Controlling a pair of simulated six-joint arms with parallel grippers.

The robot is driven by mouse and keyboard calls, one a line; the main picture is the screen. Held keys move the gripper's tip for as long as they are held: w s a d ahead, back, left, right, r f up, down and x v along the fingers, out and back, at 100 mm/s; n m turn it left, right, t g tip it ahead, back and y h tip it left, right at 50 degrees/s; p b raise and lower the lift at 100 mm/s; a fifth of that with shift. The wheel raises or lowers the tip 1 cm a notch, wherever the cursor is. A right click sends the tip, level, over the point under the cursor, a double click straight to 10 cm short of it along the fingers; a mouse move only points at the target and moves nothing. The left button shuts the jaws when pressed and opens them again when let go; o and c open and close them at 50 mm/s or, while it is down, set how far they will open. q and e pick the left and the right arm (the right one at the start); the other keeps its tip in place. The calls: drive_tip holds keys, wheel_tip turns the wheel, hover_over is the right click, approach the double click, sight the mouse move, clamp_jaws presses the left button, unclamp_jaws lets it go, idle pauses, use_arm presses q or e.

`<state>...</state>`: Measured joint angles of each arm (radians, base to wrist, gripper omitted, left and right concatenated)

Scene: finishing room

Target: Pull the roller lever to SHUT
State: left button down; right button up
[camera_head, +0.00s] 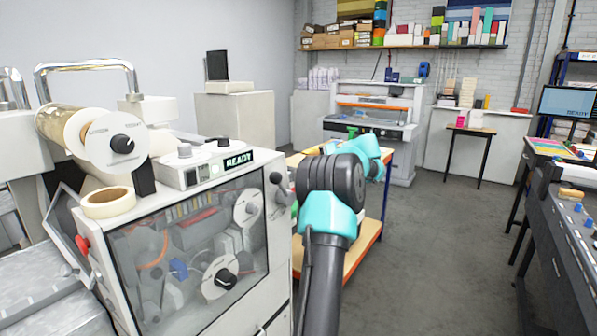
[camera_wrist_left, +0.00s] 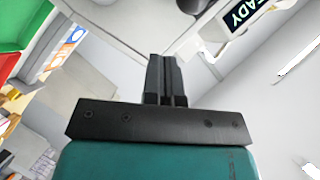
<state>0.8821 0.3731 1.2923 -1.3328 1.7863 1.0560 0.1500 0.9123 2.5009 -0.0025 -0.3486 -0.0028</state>
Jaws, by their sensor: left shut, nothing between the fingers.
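The white roller machine (camera_head: 190,185) stands at the left in the head view, with a lit READY display on top. A dark grey lever with a round knob (camera_head: 276,178) is on its right side; it looks upright with a slight lean. In the left wrist view, my left gripper (camera_wrist_left: 164,58) is shut and empty. Its fingertips are over or beside a pale machine panel, near the READY display (camera_wrist_left: 247,14). I cannot tell whether they touch anything. The lever is not clearly visible there. The head view shows my arm's dark and turquoise links but no fingers. My right gripper is not in view.
A tape roll (camera_head: 109,202) and a large film roll (camera_head: 75,130) sit on the machine. A wooden cart (camera_head: 366,240) stands just right of it, partly behind my arm. A grey machine (camera_head: 372,115) is at the back. The floor (camera_head: 430,240) at right of centre is clear.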

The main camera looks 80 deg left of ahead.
use_arm(q)
drive_tip(key=shift+v, duration=2.2)
